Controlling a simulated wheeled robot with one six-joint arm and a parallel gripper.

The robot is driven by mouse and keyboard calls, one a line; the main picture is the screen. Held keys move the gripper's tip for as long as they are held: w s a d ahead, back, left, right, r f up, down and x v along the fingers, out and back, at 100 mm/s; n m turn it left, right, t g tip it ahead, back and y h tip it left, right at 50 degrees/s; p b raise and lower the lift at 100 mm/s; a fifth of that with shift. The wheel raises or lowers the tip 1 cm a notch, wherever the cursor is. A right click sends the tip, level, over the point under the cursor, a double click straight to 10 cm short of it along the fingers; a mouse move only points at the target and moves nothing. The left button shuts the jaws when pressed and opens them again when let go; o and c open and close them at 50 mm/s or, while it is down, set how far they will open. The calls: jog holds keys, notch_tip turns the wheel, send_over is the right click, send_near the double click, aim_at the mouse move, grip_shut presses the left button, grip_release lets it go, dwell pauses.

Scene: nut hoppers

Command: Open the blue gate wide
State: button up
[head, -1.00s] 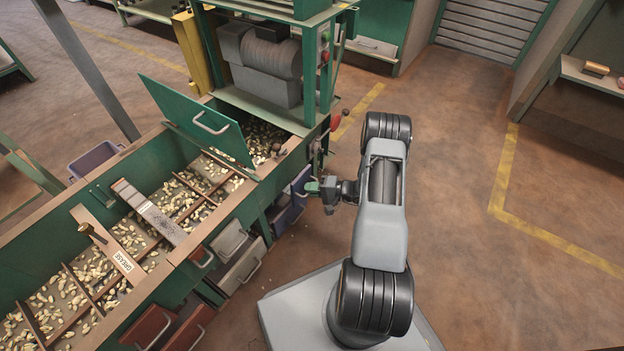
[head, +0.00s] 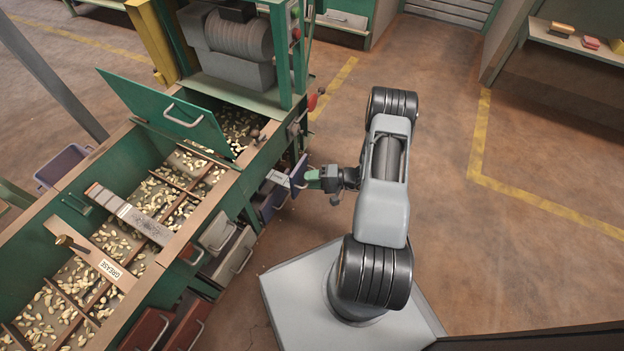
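The blue gate (head: 299,169) is a small blue-purple panel on the right side of the green hopper bench. It stands out from the bench wall at an angle, with a gap behind it. My gripper (head: 311,175) is just right of the gate, its greenish fingertips pointing left at the panel. The tips touch or almost touch it; I cannot tell which. Whether the fingers are open or shut does not show at this size. A pale grey piece (head: 279,178) shows between the gate and the bench.
The green bench (head: 206,213) holds several compartments of nuts, with a raised green lid (head: 165,112). Drawers (head: 217,232) and blue bins (head: 272,203) sit below the gate's side. A red knob (head: 312,102) sticks out farther back. The floor to the right is clear.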

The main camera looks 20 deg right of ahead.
jog(key=p+v, duration=0.3)
jog(key=v, duration=1)
jog(key=shift+d, duration=0.3)
jog(key=shift+s+r, duration=0.15)
jog(key=a+r+n+g+h+p, duration=0.3)
jog(key=a+r+g+p, duration=0.35)
jog(key=r, duration=1.05)
jog(key=a+r+n+g+h+p, duration=0.3)
jog(key=r+p, duration=0.7)
jog(key=r, duration=0.8)
jog(key=s+a+r+t+h+p, duration=0.1)
jog(key=s+a+r+h+p, duration=0.1)
jog(key=r+p, duration=0.3)
jog(key=s+a+r+t+h+p, duration=0.2)
jog(key=r+p, duration=0.3)
jog(key=r, duration=0.9)
jog(key=s+a+r+t+h+p, duration=0.2)
jog(key=r+p, duration=0.4)
jog(key=r, duration=0.4)
jog(key=shift+s+a+n+h, duration=0.45)
jog(key=shift+a+h, duration=0.55)
jog(key=shift+a, duration=0.2)
